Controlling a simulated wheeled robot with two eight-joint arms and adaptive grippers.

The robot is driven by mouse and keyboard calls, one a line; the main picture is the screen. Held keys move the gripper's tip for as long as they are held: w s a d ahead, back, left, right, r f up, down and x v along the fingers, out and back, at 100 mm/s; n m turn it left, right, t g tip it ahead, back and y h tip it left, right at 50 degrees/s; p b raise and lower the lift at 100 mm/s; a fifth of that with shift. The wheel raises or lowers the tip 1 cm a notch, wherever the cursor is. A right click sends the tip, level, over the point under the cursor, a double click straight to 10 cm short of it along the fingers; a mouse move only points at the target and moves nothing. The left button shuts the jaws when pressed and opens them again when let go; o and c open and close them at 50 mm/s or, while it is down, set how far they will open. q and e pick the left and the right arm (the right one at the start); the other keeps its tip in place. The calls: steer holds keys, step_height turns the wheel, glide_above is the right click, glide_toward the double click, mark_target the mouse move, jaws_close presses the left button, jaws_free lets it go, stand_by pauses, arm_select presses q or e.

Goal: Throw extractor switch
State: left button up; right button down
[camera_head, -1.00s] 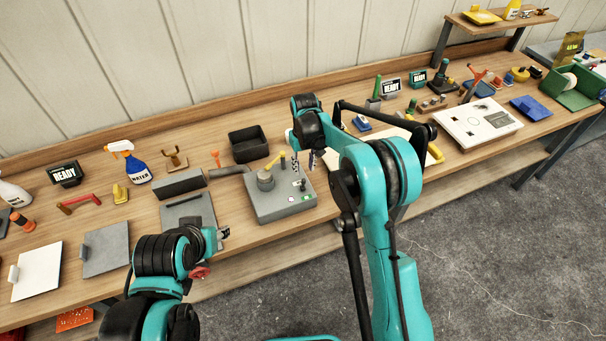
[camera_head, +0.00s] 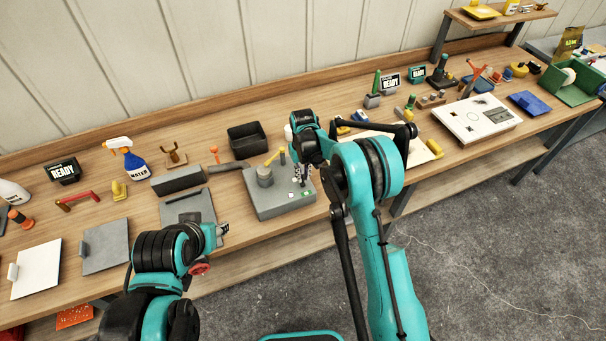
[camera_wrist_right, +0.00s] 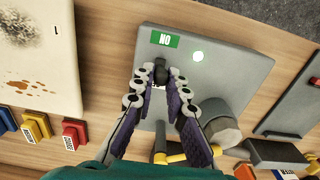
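The extractor is a grey box (camera_head: 278,205) on the bench, with a round cylinder (camera_head: 264,176) and a yellow handle. The wrist view shows its top plate (camera_wrist_right: 235,75), a green label reading ON upside down (camera_wrist_right: 165,39), a lit round lamp (camera_wrist_right: 198,57) and a small black switch (camera_wrist_right: 160,70). My right gripper (camera_wrist_right: 158,84) is open, with its fingertips apart on either side of the switch. Whether they touch it I cannot tell. In the head view this gripper (camera_head: 300,176) is over the box. My left gripper (camera_head: 222,234) hangs empty near the bench's front edge.
A black tray (camera_head: 248,139) stands behind the box, and a grey block (camera_head: 178,180) lies to its left. A grey plate (camera_head: 188,208) lies beside it. A white board (camera_head: 474,122) is farther right. Bare bench lies in front of the box.

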steer(key=shift+w+a+f+g+h+b, duration=0.15)
steer(key=shift+w+g+b, duration=0.2)
steer(key=shift+g+b, duration=0.2)
steer(key=shift+w+a+f+g+h+b, duration=0.15)
steer(key=shift+w+g+b, duration=0.15)
steer(key=shift+g+b, duration=0.2)
steer(key=shift+w+r+g+h+b, duration=0.15)
steer(key=shift+w+g+h+b, duration=0.25)
steer(key=shift+g+b, duration=0.45)
steer(key=shift+w, duration=0.1)
steer(key=c, duration=1.5)
jaws_free()
steer(key=shift+a, duration=0.1)
steer(key=shift+c, duration=0.2)
step_height(320, 180, up, 10)
